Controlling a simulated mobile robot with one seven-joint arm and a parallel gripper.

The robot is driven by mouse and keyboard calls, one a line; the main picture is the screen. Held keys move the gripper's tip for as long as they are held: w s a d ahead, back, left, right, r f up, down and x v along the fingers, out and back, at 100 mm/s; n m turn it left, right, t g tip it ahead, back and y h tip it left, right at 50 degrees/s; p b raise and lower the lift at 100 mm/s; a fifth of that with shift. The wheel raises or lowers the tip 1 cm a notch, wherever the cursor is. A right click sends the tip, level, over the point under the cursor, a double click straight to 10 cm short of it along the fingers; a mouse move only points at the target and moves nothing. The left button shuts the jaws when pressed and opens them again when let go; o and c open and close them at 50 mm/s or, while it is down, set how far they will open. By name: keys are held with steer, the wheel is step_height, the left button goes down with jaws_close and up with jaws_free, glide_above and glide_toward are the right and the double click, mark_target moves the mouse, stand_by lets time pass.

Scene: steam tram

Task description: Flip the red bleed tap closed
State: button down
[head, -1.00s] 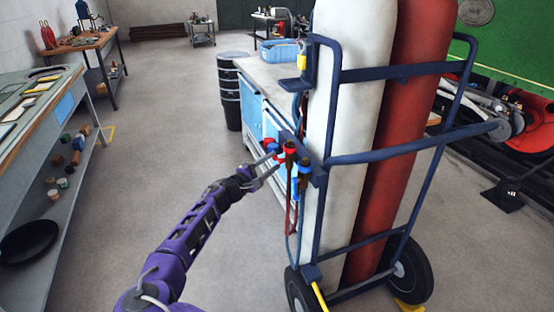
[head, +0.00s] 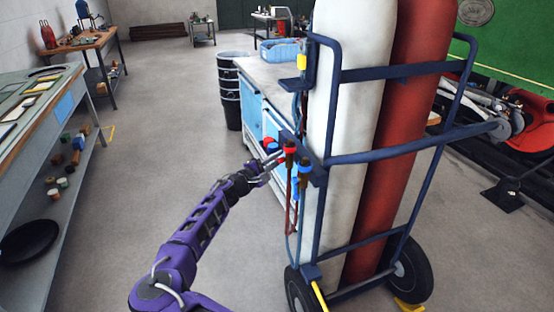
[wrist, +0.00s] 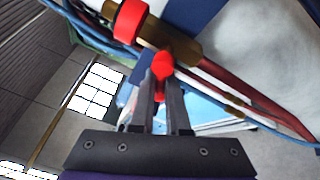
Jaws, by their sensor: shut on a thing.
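The red bleed tap (wrist: 162,64) shows in the wrist view as a small red lever on a brass fitting (wrist: 165,40). The fitting carries a red ring (wrist: 131,20). My gripper (wrist: 164,84) is shut on the red lever, with one dark finger on each side of it. In the head view my gripper (head: 274,161) reaches the red-banded fitting (head: 290,148) at the left side of the cylinder trolley. There the fingers and lever are too small to show the lever's angle clearly.
A blue-banded fitting (head: 304,166) hangs just right of the red one. The trolley's blue frame (head: 390,155) holds a white cylinder (head: 345,110) and a red cylinder (head: 400,110). A blue-fronted bench (head: 250,105) stands behind. The floor (head: 170,120) left of the trolley is clear.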

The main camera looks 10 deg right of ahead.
steer(key=b, duration=0.2)
steer(key=shift+f+m+b, duration=0.25)
steer(key=shift+m+b, duration=0.05)
steer(key=m+h+b, duration=0.1)
steer(key=b, duration=0.3)
steer(key=shift+w+r+t, duration=0.1)
steer(key=shift+r+t, duration=0.1)
steer(key=shift+t, duration=0.2)
steer(key=shift+r+m+b, duration=0.3)
steer(key=shift+m+b, duration=0.5)
steer(key=shift+r+m+h, duration=0.4)
steer(key=shift+m+h, duration=0.1)
steer(key=shift+h, duration=0.1)
steer(key=c, duration=0.9)
jaws_free()
